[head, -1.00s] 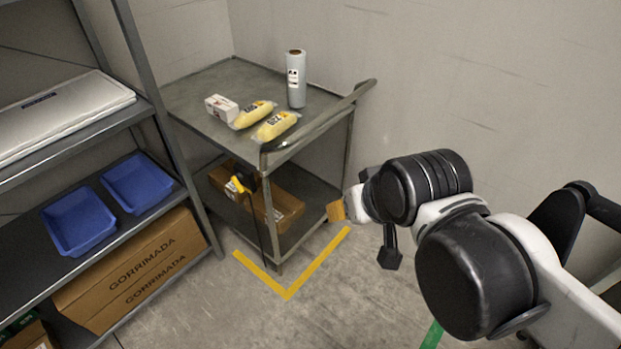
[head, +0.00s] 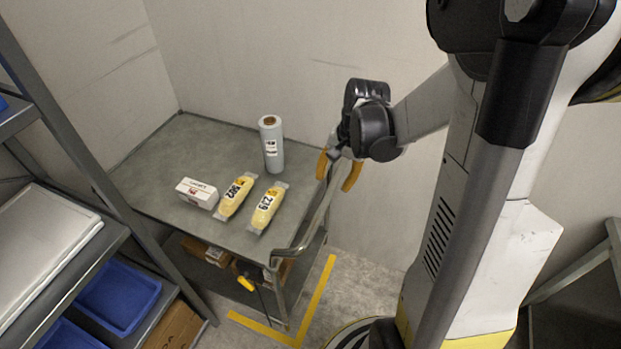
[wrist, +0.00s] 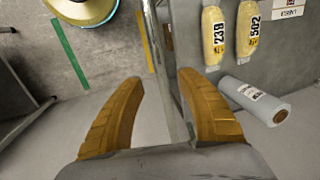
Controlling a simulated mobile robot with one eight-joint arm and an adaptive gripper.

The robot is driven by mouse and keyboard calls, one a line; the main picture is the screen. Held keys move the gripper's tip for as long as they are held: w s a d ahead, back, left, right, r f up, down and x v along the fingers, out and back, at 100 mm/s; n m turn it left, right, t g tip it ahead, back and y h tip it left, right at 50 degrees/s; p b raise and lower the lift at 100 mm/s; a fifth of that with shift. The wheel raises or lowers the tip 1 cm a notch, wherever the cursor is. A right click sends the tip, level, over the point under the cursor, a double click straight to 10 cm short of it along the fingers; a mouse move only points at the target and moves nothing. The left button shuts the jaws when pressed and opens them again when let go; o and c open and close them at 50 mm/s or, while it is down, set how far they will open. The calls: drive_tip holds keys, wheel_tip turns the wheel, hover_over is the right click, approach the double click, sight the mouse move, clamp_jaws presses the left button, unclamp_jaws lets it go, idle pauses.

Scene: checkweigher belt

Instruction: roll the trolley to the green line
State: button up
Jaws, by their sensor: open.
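The grey metal trolley (head: 160,165) stands in the corner against the walls, its lower shelf partly hidden. Its push handle (head: 318,215) runs along the right side. My gripper (head: 338,172) is open at the far part of the handle. In the wrist view, the handle bar (wrist: 165,70) passes between the two yellow fingers of my gripper (wrist: 165,112), closer to the right finger; I cannot tell whether they touch. The green line (wrist: 68,52) lies on the floor in the wrist view. It is not visible in the head view now.
On the trolley top are a white box (head: 197,193), two yellow packs (head: 235,196) (head: 264,208) and an upright film roll (head: 271,145). A shelf rack (head: 75,155) with blue trays (head: 118,297) stands close at left. Yellow floor tape (head: 318,300) borders the trolley.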

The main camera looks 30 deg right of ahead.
sight(327, 199)
drive_tip(key=f+b, duration=0.1)
drive_tip(key=f, duration=0.2)
drive_tip(key=w+f+b, duration=0.1)
drive_tip(key=f, duration=0.2)
drive_tip(key=a+f+b, duration=0.1)
drive_tip(key=f, duration=0.2)
drive_tip(key=shift+w+f, duration=0.1)
drive_tip(key=shift+w, duration=0.1)
clamp_jaws()
